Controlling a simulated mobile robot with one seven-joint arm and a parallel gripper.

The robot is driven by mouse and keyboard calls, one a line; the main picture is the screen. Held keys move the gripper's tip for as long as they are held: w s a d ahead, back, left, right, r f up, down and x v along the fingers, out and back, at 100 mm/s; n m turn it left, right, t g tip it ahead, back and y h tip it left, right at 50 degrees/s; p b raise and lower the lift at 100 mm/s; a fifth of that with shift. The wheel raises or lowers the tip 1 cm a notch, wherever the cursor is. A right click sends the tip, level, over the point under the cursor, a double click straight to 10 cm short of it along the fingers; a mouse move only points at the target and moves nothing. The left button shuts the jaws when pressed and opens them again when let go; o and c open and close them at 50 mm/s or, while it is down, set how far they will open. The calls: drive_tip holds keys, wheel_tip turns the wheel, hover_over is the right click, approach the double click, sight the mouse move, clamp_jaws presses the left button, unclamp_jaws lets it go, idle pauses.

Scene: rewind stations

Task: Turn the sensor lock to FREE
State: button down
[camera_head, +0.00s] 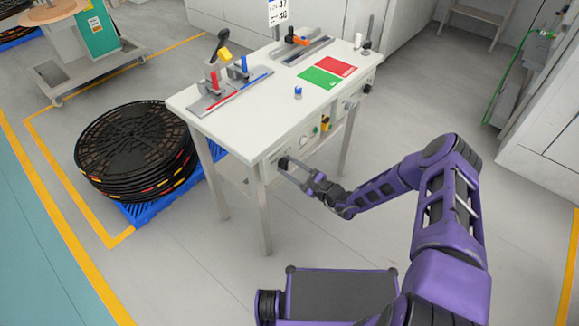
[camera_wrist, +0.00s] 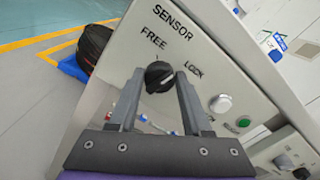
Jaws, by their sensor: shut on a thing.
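The sensor lock is a round black knob (camera_wrist: 159,77) on a pale panel, below the word SENSOR, with FREE printed above it and LOCK to its upper right. My gripper (camera_wrist: 160,82) has one finger on each side of the knob and is shut on it. Which label the knob's pointer faces is too small to tell for sure.
A white button (camera_wrist: 220,104) and a green button (camera_wrist: 243,121) sit right of the knob. The white table (camera_head: 230,120) carries red and green mats (camera_head: 320,78), levers and a small blue part (camera_head: 298,92). Black reels (camera_head: 130,150) are stacked on a blue pallet at left.

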drive_tip(key=n+p, duration=0.1)
drive_tip(key=n, duration=0.5)
drive_tip(key=shift+s+f, duration=0.1)
drive_tip(key=n+p, duration=0.1)
drive_tip(key=n, duration=0.4)
drive_tip(key=shift+f, duration=0.1)
drive_tip(key=shift+n, duration=0.4)
drive_tip(key=shift+c, duration=1.7)
unclamp_jaws()
drive_tip(key=v, duration=1.7)
drive_tip(key=shift+s+d, duration=0.1)
drive_tip(key=shift+s, duration=0.05)
